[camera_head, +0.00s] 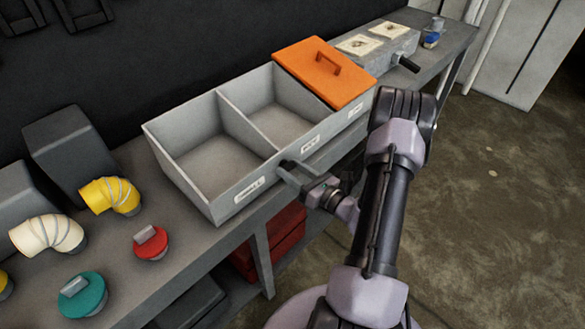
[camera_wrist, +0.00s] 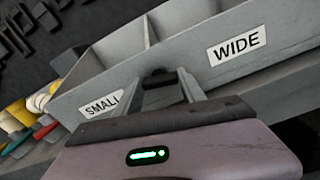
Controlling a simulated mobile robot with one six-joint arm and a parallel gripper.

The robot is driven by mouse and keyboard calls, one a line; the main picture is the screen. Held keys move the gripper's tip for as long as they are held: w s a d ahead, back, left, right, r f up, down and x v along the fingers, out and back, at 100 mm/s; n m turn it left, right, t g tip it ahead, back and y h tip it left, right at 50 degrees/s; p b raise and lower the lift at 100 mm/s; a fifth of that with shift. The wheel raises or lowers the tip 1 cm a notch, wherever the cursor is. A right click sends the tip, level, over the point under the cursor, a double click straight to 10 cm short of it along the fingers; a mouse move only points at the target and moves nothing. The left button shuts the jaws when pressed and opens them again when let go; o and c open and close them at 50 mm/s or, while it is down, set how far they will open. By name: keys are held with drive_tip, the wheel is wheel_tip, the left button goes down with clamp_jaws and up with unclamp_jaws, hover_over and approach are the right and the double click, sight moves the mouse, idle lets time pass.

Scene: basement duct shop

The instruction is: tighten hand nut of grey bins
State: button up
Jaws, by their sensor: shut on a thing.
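The grey bins (camera_head: 207,197) are an open box with dividers on the bench, and also show in the wrist view (camera_wrist: 185,52). The left compartment is labelled SMALL (camera_wrist: 101,104) and the middle one WIDE (camera_wrist: 236,45). Both are empty. My gripper (camera_head: 292,174) is at the front wall, between these two labels. In the wrist view its fingers (camera_wrist: 166,84) are shut on a small dark part, the hand nut (camera_wrist: 157,75), against the wall. The fingers hide much of the nut. I cannot tell how tight it is.
An orange lid (camera_head: 322,72) with a handle covers the right compartment. A grey box with a dark lever (camera_head: 408,64) stands beyond it. Yellow (camera_head: 110,196) and cream (camera_head: 47,235) elbows, a red cap (camera_head: 151,243) and a teal cap (camera_head: 82,295) sit at left. Open floor is at right.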

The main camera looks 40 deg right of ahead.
drive_tip(key=m+p, duration=0.2)
drive_tip(key=m, duration=0.2)
drive_tip(key=shift+r+m, duration=0.1)
drive_tip(key=shift+m, duration=0.2)
drive_tip(key=m+p, duration=0.1)
drive_tip(key=m, duration=0.2)
drive_tip(key=shift+m+p, duration=0.3)
drive_tip(key=shift+p, duration=0.1)
drive_tip(key=m+p, duration=0.1)
drive_tip(key=m, duration=0.2)
drive_tip(key=shift+m, duration=0.3)
drive_tip(key=shift+m+p, duration=0.7)
drive_tip(key=shift+m, duration=1.1)
drive_tip(key=o, duration=1.4)
drive_tip(key=shift+c, duration=0.2)
drive_tip(key=s+d+p, duration=0.1)
drive_tip(key=s, duration=1.6)
drive_tip(key=shift+s+d+p, duration=0.15)
drive_tip(key=shift+s+p, duration=0.05)
drive_tip(key=shift+p, duration=0.1)
